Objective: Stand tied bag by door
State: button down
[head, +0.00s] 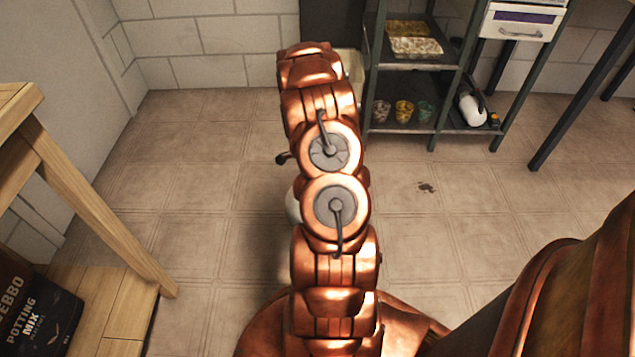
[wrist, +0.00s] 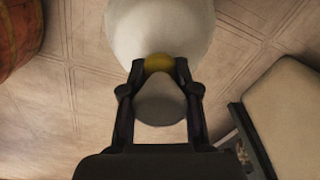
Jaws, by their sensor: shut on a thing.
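A white bag (wrist: 160,28) fills the top middle of the wrist view. Its neck is cinched by a yellow tie (wrist: 159,62), and the gathered pale top (wrist: 160,98) flares out on the near side of the tie. My gripper (wrist: 160,72) is shut on the bag at the tie, one finger on each side. In the head view my arm hides the gripper and nearly all of the bag; only a white sliver of the bag (head: 292,206) shows left of the arm. No door can be made out for certain.
A dark metal shelf (head: 405,66) with trays and several small pots stands at the back right. A white bottle (head: 472,110) lies on its low shelf. A wooden bench (head: 110,195) with a potting mix sack (head: 35,315) is at left. Tiled floor (head: 190,170) between is clear.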

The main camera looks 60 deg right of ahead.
jog(key=w+a+b, duration=0.2)
jog(key=w+a, duration=0.2)
jog(key=w, duration=0.4)
jog(key=shift+a+f, duration=0.2)
jog(key=shift+f, duration=0.2)
jog(key=shift+w+a+f+b, duration=0.15)
jog(key=shift+f+b, duration=0.2)
jog(key=shift+f, duration=0.25)
jog(key=shift+w+a+f+b, duration=0.15)
jog(key=shift+f+b, duration=0.2)
jog(key=shift+f, duration=0.25)
jog(key=shift+w+f+b, duration=0.15)
jog(key=shift+f+b, duration=0.2)
jog(key=shift+f, duration=0.4)
jog(key=c, duration=0.9)
grip_release()
jog(key=shift+o, duration=0.2)
